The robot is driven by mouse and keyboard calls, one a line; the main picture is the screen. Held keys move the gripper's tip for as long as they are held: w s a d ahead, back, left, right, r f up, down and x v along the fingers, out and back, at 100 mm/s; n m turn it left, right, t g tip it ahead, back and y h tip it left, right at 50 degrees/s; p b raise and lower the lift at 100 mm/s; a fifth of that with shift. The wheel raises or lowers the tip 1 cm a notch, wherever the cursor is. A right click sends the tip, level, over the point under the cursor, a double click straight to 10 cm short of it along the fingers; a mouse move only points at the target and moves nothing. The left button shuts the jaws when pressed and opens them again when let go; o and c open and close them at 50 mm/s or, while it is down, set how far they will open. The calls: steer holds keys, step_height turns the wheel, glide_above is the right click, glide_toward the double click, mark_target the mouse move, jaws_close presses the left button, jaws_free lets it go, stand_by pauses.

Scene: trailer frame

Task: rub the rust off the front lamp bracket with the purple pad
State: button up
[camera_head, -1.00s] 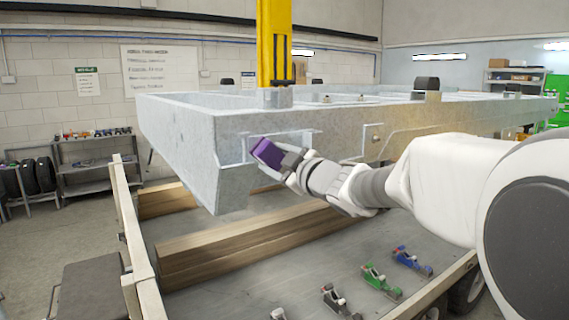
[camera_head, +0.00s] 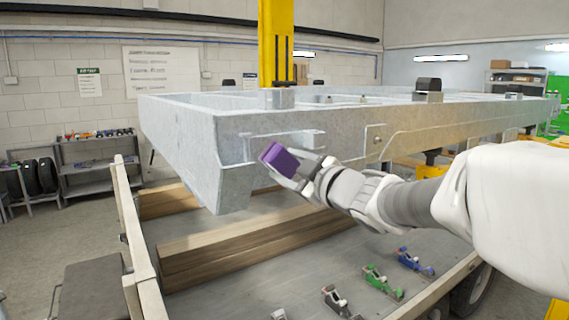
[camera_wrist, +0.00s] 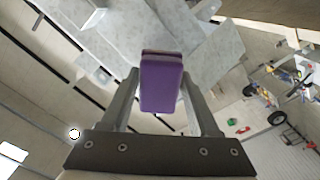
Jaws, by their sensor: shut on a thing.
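The grey metal trailer frame (camera_head: 340,132) stands raised on timber. On its near face is a pale bracket (camera_head: 262,136) with a small block at its right end, likely the lamp bracket; I cannot make out rust on it. My gripper (camera_head: 286,168) is shut on the purple pad (camera_head: 277,156), just below the bracket's bar in the head view. I cannot tell whether the pad touches metal. In the wrist view the pad (camera_wrist: 161,85) stands upright between the two fingers of my gripper (camera_wrist: 161,98), with grey metal behind it.
Timber beams (camera_head: 235,241) lie on the grey deck under the frame. Several small coloured clamp-like tools, including a green one (camera_head: 380,281) and a blue one (camera_head: 413,262), lie at the deck's near side. A yellow post (camera_head: 275,45) rises behind the frame.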

steer(key=shift+s+d, duration=0.15)
steer(key=shift+v, duration=1.35)
steer(key=shift+s+d, duration=0.1)
steer(key=shift+s, duration=0.05)
steer(key=shift+f, duration=0.1)
